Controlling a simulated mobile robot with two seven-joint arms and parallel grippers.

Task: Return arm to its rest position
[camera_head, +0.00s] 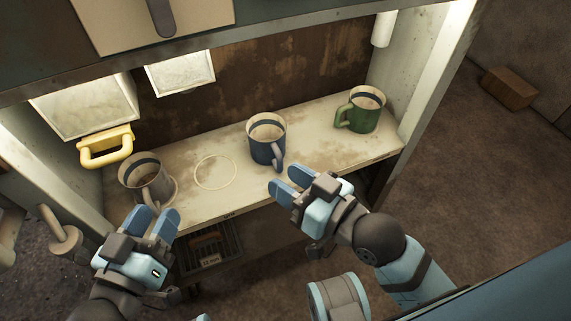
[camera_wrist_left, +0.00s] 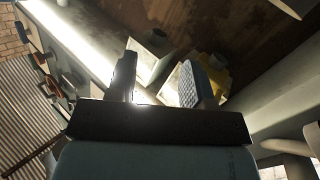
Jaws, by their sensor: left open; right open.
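My left gripper (camera_head: 151,223) is in the head view at lower left. It is open and empty, in front of the shelf's front edge, just below the grey-brown mug. In the left wrist view its two fingers (camera_wrist_left: 160,80) stand apart with nothing between them. My right gripper (camera_head: 282,180) is open and empty in front of the shelf, close to the blue mug (camera_head: 266,143). I cannot tell whether its fingers touch that mug's handle. The grey-brown mug (camera_head: 148,186) stands upright at the shelf's left end. The green mug (camera_head: 359,112) stands upright at the right end.
The shelf (camera_head: 320,150) has a bare pale ring mark (camera_head: 215,171) between the grey-brown and blue mugs. A yellow handle (camera_head: 106,147) juts out at the left, above the shelf. A dark crate (camera_head: 210,252) is below the shelf. A brown box (camera_head: 509,88) lies on the floor at right.

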